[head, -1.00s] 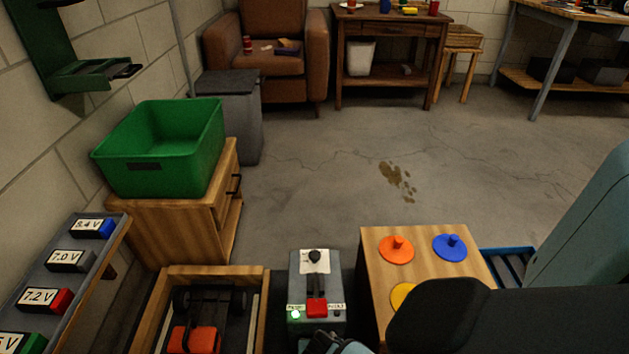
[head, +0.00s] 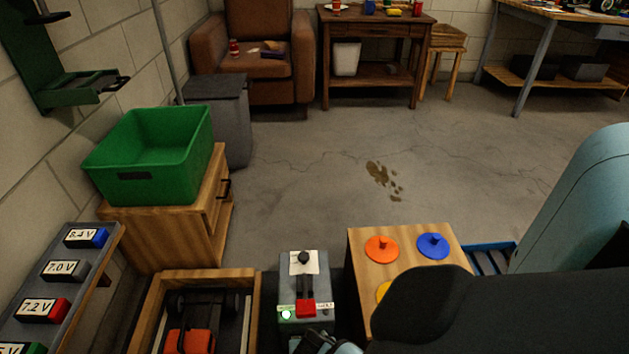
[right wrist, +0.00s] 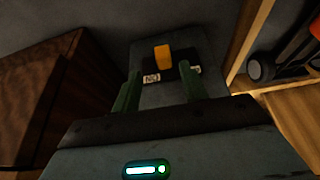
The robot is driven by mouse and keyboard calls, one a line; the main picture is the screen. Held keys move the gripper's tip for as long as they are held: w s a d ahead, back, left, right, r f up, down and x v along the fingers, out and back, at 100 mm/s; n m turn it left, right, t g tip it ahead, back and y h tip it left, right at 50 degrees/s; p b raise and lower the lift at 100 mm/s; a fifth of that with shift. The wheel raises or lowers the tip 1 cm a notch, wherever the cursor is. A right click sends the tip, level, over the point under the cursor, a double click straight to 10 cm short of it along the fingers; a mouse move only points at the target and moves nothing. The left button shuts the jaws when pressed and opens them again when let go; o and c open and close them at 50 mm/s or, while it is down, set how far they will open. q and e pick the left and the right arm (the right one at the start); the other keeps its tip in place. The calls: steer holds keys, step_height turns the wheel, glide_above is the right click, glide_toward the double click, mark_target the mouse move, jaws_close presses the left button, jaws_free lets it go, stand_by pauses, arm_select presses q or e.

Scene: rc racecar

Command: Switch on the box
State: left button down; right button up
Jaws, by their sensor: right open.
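The grey box (head: 292,285) stands at the bottom middle of the head view. A black knob (head: 303,257) on a white plate is at its far end. A red block (head: 306,309) sits near its front between small labels, and a green light (head: 286,315) glows at its front left. My right gripper (head: 322,342) is at the box's near end, partly cut off by the frame. In the right wrist view its green fingers (right wrist: 158,88) are apart and empty, with the box (right wrist: 180,38) beyond them. An orange-yellow block (right wrist: 163,55) shows there between two labels. My left gripper is not in view.
A wooden crate (head: 253,300) holding an RC car is left of the box. A wooden stand (head: 400,250) with orange and blue pegged discs is at right. A green bin (head: 150,160) sits on a cabinet. A rack (head: 62,300) of labelled batteries is at far left. Open floor lies beyond.

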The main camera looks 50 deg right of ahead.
steer(key=shift+p+v, duration=0.55)
steer(key=shift+v, duration=0.8)
